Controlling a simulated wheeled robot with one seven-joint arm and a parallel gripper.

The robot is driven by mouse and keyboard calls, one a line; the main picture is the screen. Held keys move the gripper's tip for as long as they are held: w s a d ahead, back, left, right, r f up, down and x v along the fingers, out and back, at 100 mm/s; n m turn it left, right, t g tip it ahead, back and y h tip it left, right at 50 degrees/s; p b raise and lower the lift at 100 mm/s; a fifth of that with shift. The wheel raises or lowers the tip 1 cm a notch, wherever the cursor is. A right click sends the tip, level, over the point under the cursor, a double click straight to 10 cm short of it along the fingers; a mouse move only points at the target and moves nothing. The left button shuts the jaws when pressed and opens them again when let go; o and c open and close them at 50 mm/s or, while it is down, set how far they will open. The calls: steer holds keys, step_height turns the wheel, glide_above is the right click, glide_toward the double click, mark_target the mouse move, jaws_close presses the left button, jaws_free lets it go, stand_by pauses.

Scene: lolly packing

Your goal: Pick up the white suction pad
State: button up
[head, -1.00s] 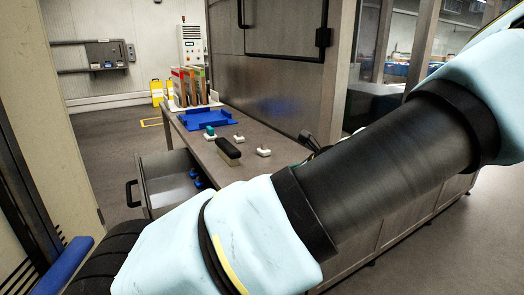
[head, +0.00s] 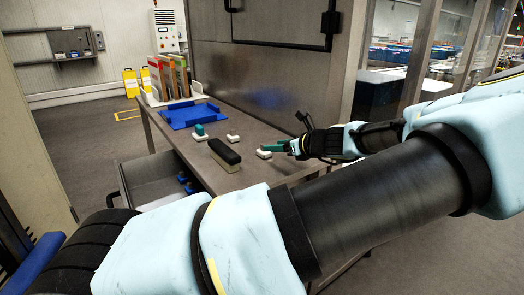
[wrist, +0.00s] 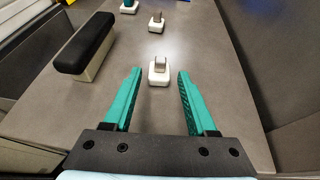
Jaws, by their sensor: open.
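A small white pad with a grey upright grip (wrist: 158,74) stands on the metal table just ahead of my gripper, between the lines of its fingers. It also shows in the head view (head: 264,153). A similar white pad (wrist: 156,25) stands farther along the table and shows in the head view (head: 232,137). A white-based piece with a teal top (wrist: 129,5) is beyond it. My gripper (wrist: 157,80) has teal fingers, spread wide and empty. In the head view my gripper (head: 286,147) is low over the table's right side, close to the nearest pad.
A black-topped brush-like block (wrist: 84,47) lies left of my gripper and also shows in the head view (head: 224,155). A blue tray (head: 190,115) and a rack of coloured boards (head: 168,80) are farther back. An open drawer (head: 150,180) juts out left. A metal panel borders the right.

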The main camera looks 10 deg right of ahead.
mark_target(264, 144)
steer(key=p+x, duration=0.2)
steer(key=x, duration=0.4)
steer(key=shift+r, duration=0.15)
steer(key=shift+w+a+f, duration=0.15)
steer(key=shift+w+f, duration=0.2)
steer(key=shift+w, duration=0.1)
steer(key=shift+c, duration=0.4)
jaws_close()
